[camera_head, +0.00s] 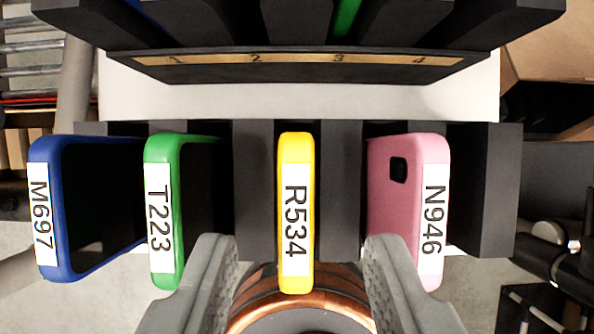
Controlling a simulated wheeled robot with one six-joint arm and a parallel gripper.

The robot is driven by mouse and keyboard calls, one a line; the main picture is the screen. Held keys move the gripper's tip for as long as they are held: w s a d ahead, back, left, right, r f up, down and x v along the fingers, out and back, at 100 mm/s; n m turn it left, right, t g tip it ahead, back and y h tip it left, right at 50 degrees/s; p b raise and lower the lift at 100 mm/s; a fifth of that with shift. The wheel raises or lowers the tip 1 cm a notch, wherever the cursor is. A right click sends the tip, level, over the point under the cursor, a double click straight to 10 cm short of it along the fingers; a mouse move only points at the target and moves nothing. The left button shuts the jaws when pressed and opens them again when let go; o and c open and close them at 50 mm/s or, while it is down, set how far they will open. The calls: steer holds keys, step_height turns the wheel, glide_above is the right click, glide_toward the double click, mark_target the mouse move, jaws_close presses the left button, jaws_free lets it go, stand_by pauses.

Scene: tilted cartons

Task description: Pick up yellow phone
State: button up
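The yellow phone (296,212) stands on edge in a slot of a dark rack, near the middle of the view. A white label reading R534 is on its near edge. My gripper (302,250) is open, its two grey fingers apart at the bottom of the view. The left finger is left of the yellow phone and the right finger is right of it, with gaps on both sides. The fingers appear nearer to the camera; whether they reach the phone's depth I cannot tell.
A green phone (163,212) labelled T223 and a blue phone (45,210) labelled M697 stand to the left. A pink phone (390,190) labelled N946 stands to the right, partly behind my right finger. Dark rack dividers (254,190) separate them. A numbered holder (300,72) lies beyond.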

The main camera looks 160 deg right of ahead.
mark_target(296, 223)
steer(key=x, duration=0.4)
steer(key=shift+a+f, duration=0.15)
steer(key=shift+f, duration=0.25)
jaws_close()
steer(key=shift+r, duration=0.1)
